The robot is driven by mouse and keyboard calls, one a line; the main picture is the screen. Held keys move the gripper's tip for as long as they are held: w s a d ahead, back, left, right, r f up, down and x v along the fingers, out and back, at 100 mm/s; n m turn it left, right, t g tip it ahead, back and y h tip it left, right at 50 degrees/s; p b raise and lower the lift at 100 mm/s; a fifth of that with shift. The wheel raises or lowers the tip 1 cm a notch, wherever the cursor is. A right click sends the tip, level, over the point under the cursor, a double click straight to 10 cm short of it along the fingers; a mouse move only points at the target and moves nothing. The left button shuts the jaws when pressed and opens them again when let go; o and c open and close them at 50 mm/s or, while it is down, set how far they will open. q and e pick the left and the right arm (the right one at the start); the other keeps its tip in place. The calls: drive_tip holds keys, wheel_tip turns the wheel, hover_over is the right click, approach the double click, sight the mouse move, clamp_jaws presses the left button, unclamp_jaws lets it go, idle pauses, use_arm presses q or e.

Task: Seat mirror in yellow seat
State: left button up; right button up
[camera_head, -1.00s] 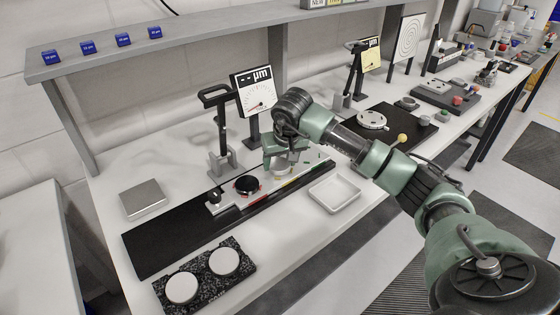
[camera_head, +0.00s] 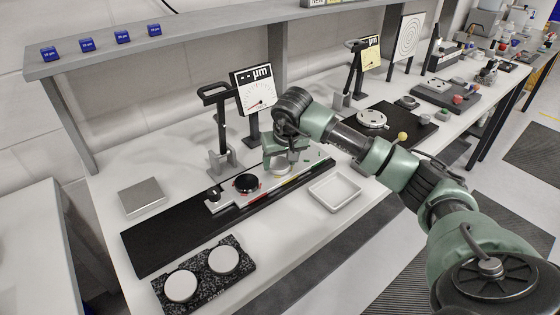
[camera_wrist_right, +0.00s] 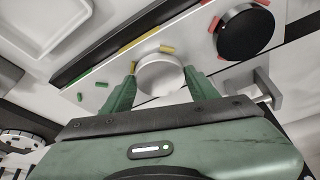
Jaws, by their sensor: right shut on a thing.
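The mirror (camera_wrist_right: 160,74), a short silver disc with a pale top, sits between the two green fingers of my right gripper (camera_wrist_right: 162,86), which is shut on it. In the head view my right gripper (camera_head: 284,163) holds the mirror (camera_head: 280,171) low over the pale fixture plate. The yellow seat shows as yellow marks (camera_wrist_right: 167,49) right beside the mirror in the wrist view. The mirror is at this seat, but I cannot tell whether it touches the bottom. My left gripper is not in view.
A black disc (camera_head: 246,183) stands within red marks on the same plate. Green marks (camera_wrist_right: 102,84) lie on the other side. A white tray (camera_head: 335,192) is in front. A dial gauge (camera_head: 256,90) stands behind. A speckled block (camera_head: 238,278) bears two pale discs.

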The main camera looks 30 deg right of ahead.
drive_tip(key=shift+s+a+f, duration=0.1)
drive_tip(key=shift+f, duration=0.05)
drive_tip(key=o, duration=1.7)
drive_tip(key=shift+a, duration=0.1)
drive_tip(key=shift+d+f, duration=0.1)
drive_tip(key=shift+d, duration=0.2)
drive_tip(key=shift+a+r, duration=0.1)
drive_tip(key=shift+r, duration=0.1)
drive_tip(key=shift+r+p, duration=0.95)
drive_tip(key=shift+r, duration=0.55)
